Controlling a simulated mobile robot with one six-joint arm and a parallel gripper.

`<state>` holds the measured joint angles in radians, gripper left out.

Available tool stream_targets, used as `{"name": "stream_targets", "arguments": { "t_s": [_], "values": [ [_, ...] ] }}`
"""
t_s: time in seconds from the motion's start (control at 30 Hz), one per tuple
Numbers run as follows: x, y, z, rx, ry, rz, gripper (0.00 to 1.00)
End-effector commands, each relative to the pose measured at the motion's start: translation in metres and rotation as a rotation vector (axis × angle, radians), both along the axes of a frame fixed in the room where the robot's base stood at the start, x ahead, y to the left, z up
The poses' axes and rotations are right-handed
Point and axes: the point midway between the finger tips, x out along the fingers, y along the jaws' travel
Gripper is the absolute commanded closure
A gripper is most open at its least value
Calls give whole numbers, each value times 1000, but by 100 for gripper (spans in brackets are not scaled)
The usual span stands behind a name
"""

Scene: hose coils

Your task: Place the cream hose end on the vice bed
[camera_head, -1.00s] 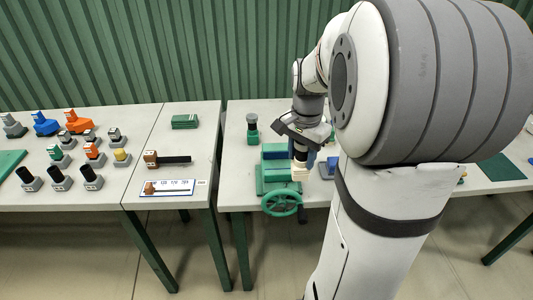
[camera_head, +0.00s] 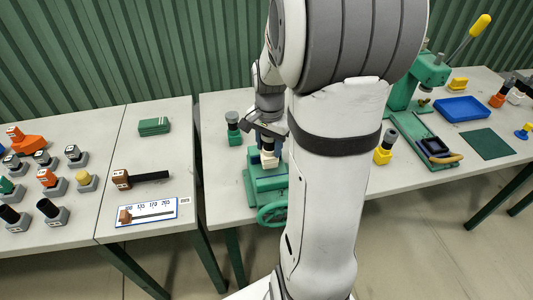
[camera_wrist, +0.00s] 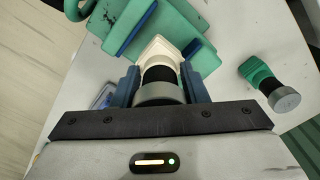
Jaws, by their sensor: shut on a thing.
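The cream hose end (camera_head: 269,160) is in my gripper (camera_head: 267,143), cream part down, over the green vice (camera_head: 266,187). In the wrist view, the cream hose end (camera_wrist: 157,52) has a black band and a grey collar, and the blue fingers of my gripper (camera_wrist: 160,84) are shut on either side of it. Its cream tip reaches over the green vice (camera_wrist: 188,25), near a blue jaw face. I cannot tell whether the tip touches the vice bed. My arm hides part of the bench to the right of the vice.
A green fitting with a grey cap (camera_head: 233,128) stands at the left behind the vice, close to my gripper. The vice handwheel (camera_head: 272,214) juts over the bench front. A brown-ended black hose piece (camera_head: 140,178) and a length chart (camera_head: 147,213) lie on the left table.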

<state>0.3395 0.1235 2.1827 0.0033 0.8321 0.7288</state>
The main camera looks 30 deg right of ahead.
Motion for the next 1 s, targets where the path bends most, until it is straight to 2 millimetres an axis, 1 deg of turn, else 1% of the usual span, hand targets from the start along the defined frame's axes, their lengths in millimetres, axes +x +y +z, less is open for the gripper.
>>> {"name": "stream_targets", "arguments": {
  "t_s": [0.1,0.23,0.5,0.6,0.63,0.9,1.0],
  "values": [
    [-1,0,-18,2,5,1,91],
    [-1,1,-32,1,3,1,91],
    [0,1,-34,0,0,1,91],
    [0,1,-37,0,0,1,91],
    [0,1,-38,0,1,2,59],
    [0,1,-36,0,1,2,38],
    [0,1,-36,0,1,2,38]
  ]
}}
